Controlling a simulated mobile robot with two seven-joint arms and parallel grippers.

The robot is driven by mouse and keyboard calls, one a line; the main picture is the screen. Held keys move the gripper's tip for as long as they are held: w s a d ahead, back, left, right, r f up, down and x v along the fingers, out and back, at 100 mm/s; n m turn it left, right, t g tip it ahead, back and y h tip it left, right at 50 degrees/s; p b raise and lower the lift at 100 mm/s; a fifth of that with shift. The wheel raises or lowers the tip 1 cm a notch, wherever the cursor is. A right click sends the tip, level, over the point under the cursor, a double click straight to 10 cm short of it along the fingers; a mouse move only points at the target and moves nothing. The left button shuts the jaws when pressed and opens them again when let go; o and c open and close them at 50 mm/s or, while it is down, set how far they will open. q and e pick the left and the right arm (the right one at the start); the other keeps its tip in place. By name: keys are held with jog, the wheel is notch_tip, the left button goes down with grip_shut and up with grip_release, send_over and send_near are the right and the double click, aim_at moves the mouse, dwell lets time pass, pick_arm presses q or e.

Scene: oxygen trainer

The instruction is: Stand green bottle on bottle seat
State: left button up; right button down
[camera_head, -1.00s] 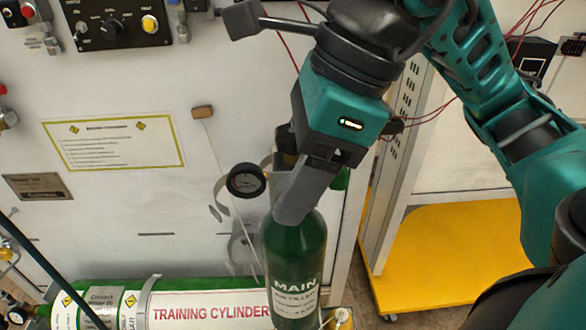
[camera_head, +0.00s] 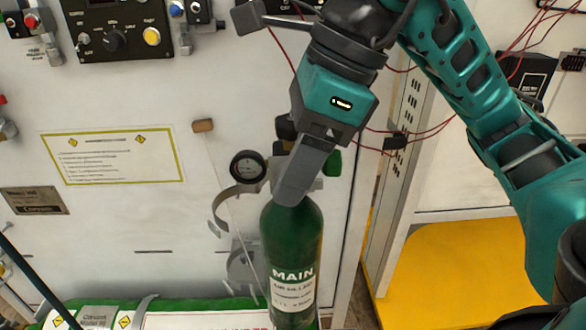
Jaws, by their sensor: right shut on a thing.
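A round black gauge (camera_head: 248,167) shows just left of the gripper. The bottle's bottom is at the lower picture edge, and I cannot make out a seat or whether the bottle touches anything beneath. My left gripper is not in view.
Curved metal brackets (camera_head: 222,212) are on the white panel (camera_head: 110,225) left of the bottle. A green training cylinder (camera_head: 212,304) lies along the bottom edge. A yellow platform (camera_head: 450,262) is at the right, behind a metal post. Red wires hang near my right arm.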

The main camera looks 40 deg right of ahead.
jog(key=shift+w+d+b, duration=0.15)
jog(key=shift+w+d, duration=0.25)
jog(key=shift+w, duration=0.2)
jog(key=shift+w+d+b, duration=0.15)
jog(key=shift+w+d, duration=0.2)
jog(key=shift+w, duration=0.25)
jog(key=w+d+f, duration=0.1)
jog(key=w+d, duration=0.4)
jog(key=w, duration=0.3)
jog(key=shift+w+f, duration=0.15)
jog(key=shift+w, duration=0.1)
dwell(0.4)
jog(key=shift+d, duration=0.1)
dwell(0.3)
